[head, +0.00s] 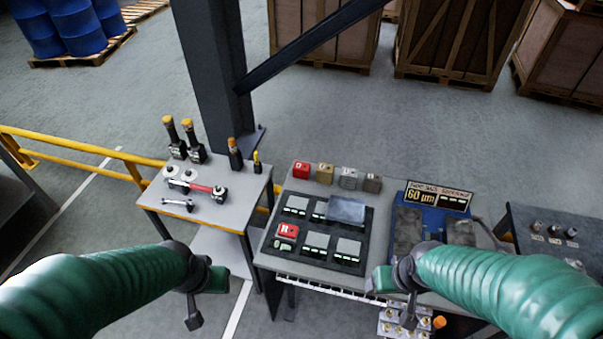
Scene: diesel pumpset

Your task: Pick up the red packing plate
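Two red pieces lie on the middle workbench, and I cannot tell for sure which is the packing plate. One red block (301,170) stands at the bench's back left, first in a row of coloured blocks. The other red piece (287,231) lies at the front left of a dark compartment tray (318,270). My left gripper (194,322) hangs down left of the bench, in front of the small side table, apart from both. My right gripper (408,318) hangs at the bench's front edge, right of the tray. Neither visibly holds anything; their finger gaps are too small to judge.
A side table (227,206) at left bears a red-handled tool (202,188) and orange-capped tools. A blue fixture (432,219) with a "60 µm" sign (438,196) sits right of the tray. A dark steel post (210,75) rises behind. Small fittings (396,322) are below my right gripper.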

